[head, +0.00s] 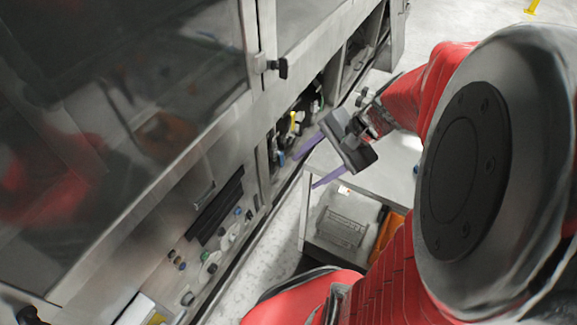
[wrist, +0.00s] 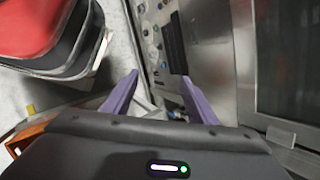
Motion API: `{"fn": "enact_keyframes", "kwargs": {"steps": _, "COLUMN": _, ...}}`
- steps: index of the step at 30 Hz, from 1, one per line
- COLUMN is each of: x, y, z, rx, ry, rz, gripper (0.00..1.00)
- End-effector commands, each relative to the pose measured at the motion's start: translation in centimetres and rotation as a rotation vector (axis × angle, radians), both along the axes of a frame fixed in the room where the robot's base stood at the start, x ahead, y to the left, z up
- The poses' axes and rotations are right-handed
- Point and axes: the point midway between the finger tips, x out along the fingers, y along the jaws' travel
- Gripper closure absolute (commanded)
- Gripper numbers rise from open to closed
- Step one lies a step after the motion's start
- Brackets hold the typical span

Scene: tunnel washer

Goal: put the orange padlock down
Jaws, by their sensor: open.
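My gripper (head: 305,171) is open, its two purple fingers spread apart and pointing toward the washer's lower front. Its fingers also show in the wrist view (wrist: 160,76), with nothing held between them. I cannot make out the orange padlock for certain in either view. The gripper is above or beside this table's edge; the exact height is unclear.
The washer's metal front (head: 130,265) with knobs and a dark handle (head: 215,208) runs along the left. An open bay (head: 290,130) holds valves and pipes. An orange object (head: 388,237) sits below the tabletop. Pale floor (head: 245,275) lies between table and washer.

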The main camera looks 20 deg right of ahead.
Motion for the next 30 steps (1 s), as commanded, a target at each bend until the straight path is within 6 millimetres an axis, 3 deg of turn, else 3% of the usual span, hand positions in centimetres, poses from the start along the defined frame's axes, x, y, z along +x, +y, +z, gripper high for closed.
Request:
{"fn": "enact_keyframes", "kwargs": {"steps": 3, "x": -0.9, "y": 2.1, "z": 1.2, "rx": -0.124, "ry": -0.040, "rz": 0.160, "gripper": 0.47}}
{"fn": "enact_keyframes", "kwargs": {"steps": 12, "x": -3.2, "y": 5.4, "z": 3.9, "rx": -0.425, "ry": -0.158, "rz": 0.527, "gripper": 0.47}}
{"fn": "enact_keyframes", "kwargs": {"steps": 24, "x": -5.4, "y": 7.9, "z": 8.4, "rx": -0.813, "ry": -0.381, "rz": 0.943, "gripper": 0.47}}
{"fn": "enact_keyframes", "kwargs": {"steps": 30, "x": -5.7, "y": 8.2, "z": 9.5, "rx": -0.902, "ry": -0.438, "rz": 1.024, "gripper": 0.47}}
